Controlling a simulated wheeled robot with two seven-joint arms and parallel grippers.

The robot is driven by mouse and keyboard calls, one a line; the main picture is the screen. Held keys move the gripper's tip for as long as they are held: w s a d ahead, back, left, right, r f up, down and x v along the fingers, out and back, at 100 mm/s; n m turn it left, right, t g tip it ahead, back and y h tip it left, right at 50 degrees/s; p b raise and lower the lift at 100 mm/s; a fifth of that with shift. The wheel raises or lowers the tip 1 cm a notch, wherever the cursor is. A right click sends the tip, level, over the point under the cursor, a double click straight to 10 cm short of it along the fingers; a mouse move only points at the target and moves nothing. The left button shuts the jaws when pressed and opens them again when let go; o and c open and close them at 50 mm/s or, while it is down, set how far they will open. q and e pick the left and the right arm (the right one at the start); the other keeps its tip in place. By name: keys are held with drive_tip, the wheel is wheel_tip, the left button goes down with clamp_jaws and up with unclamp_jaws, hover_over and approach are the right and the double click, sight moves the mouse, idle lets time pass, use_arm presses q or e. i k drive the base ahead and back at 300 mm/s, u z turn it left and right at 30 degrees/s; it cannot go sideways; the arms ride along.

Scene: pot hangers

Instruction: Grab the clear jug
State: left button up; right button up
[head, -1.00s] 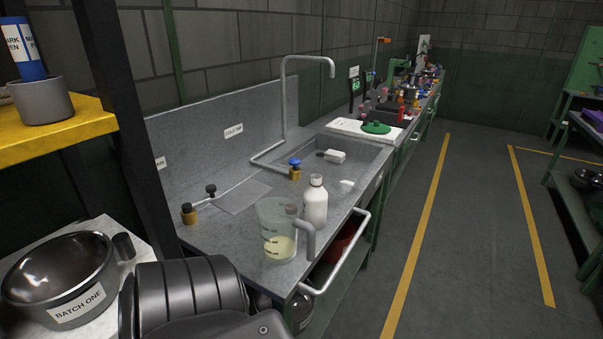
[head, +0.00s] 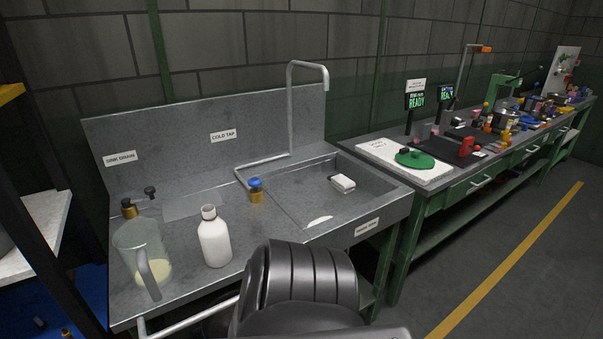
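The clear jug (head: 133,242) stands upright at the front left of the grey metal sink counter (head: 185,278). It has a grey handle facing the front and some pale yellow liquid at the bottom. A white bottle (head: 214,240) stands just to its right, apart from it. A dark, ribbed part of my own arm fills the lower middle of the head view, right of the jug and the bottle. Neither gripper's fingers show.
The sink basin (head: 290,205) holds a small white block (head: 342,183). A brass valve with a blue knob (head: 256,189) stands behind the bottle. A metal rail (head: 190,318) runs along the counter's front. A long cluttered bench (head: 415,200) continues right; the floor beyond is clear.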

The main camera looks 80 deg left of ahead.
sight(148, 264)
drive_tip(key=i, duration=0.9)
drive_tip(key=u, duration=3.25)
